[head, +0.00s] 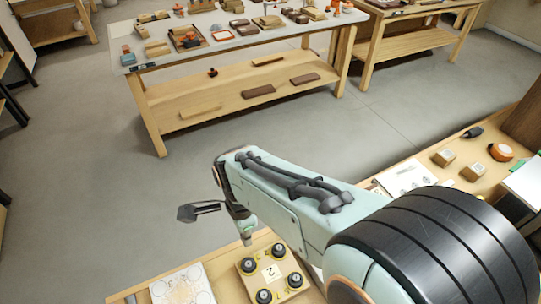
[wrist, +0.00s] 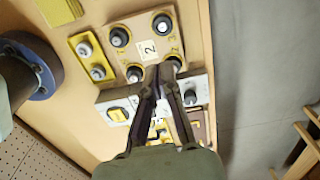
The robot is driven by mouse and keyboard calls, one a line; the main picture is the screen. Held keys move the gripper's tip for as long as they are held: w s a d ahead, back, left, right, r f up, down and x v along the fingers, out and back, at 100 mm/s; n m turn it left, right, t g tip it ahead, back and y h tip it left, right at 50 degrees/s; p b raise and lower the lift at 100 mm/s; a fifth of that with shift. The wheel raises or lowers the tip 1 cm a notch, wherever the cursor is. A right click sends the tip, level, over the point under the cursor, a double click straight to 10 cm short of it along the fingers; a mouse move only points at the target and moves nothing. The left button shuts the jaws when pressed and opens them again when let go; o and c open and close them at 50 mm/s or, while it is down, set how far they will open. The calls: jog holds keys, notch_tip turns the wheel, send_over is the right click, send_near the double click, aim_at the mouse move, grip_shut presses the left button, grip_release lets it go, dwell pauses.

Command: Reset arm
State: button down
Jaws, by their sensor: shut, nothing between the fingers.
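My arm (head: 285,205) reaches across the lower part of the head view, over the near bench. My gripper (wrist: 166,68) shows in the wrist view with its dark fingers brought together at the tips and nothing between them. The fingertips appear over the lower edge of a wooden block (wrist: 148,28) marked "2", with several black and grey knobs on yellow rings. I cannot tell the height gap. The same block shows in the head view (head: 259,284), just below the end of my arm.
A white sheet with circles (head: 182,288) lies left of the block. A far table (head: 220,48) holds many small pieces. Open floor (head: 90,190) lies between the benches.

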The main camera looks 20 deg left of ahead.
jog(key=w+d+r+m+t, duration=0.1)
jog(key=d+r+m, duration=0.1)
jog(key=d+r, duration=0.45)
jog(key=w+d+r+m+t, duration=0.2)
jog(key=d+r, duration=0.1)
jog(key=d, duration=0.7)
jog(key=s+d+f+n+g, duration=0.1)
jog(key=s+d+n, duration=0.1)
jog(key=s+n, duration=0.5)
jog(key=s+d+f+n+g, duration=0.1)
jog(key=s+d+n+g, duration=0.1)
jog(key=s+n, duration=0.4)
jog(key=shift+s+d+f+n+y, duration=0.4)
jog(key=shift+d+n, duration=0.2)
jog(key=shift+d, duration=0.15)
